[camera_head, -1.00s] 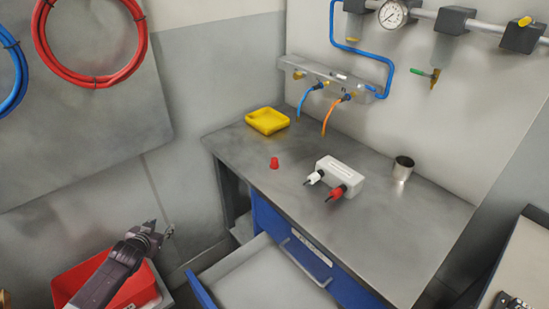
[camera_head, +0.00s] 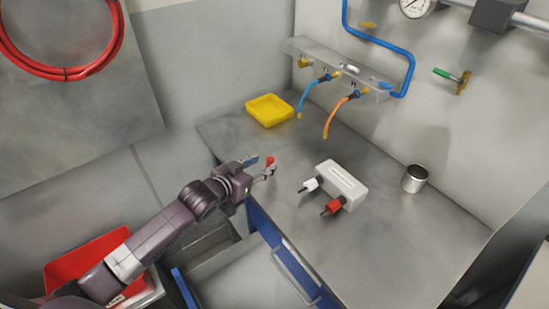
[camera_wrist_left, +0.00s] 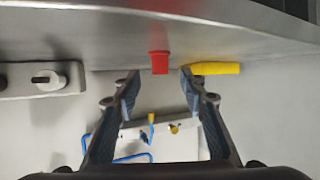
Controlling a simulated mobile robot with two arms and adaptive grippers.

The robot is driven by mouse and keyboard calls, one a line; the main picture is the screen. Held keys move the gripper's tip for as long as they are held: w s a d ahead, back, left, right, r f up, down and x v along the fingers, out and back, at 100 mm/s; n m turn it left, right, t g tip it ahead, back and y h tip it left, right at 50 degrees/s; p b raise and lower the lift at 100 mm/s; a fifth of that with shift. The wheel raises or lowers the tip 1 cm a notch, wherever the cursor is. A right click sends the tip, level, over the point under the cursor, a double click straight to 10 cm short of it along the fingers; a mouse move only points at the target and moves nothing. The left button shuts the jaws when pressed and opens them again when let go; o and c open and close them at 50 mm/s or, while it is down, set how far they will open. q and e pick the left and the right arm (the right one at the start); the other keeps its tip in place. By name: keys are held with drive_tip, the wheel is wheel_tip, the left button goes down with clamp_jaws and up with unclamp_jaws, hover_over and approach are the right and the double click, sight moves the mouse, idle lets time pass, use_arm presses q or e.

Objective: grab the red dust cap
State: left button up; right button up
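The small red dust cap (camera_head: 270,160) stands on the grey workbench (camera_head: 400,250) near its left edge. My left gripper (camera_head: 265,171) is at that edge, close to the cap, and partly overlaps it in the head view. The red cap (camera_wrist_left: 159,62) lines up with the gap, just past the fingertips. I cannot tell whether a finger touches it. My right gripper is not in view.
A yellow tray (camera_head: 269,110) is behind the cap. A white block (camera_head: 341,184) with a white and a red connector is to the right, and a metal cup (camera_head: 414,179) is farther right. Blue and orange hoses hang behind. An open drawer (camera_head: 235,280) sticks out below the bench.

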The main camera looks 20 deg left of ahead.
sight(269, 161)
use_arm(q)
drive_tip(key=shift+w+d+f, duration=0.1)
drive_tip(key=shift+w, duration=0.35)
drive_tip(key=shift+p+x, duration=0.65)
drive_tip(key=shift+x, duration=1.45)
drive_tip(key=shift+f, duration=0.2)
drive_tip(key=shift+w+d, duration=0.1)
drive_tip(key=c, duration=0.9)
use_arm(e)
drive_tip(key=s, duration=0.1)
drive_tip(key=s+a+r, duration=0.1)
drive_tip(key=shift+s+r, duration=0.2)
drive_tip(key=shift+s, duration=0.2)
use_arm(q)
drive_tip(key=shift+o, duration=0.2)
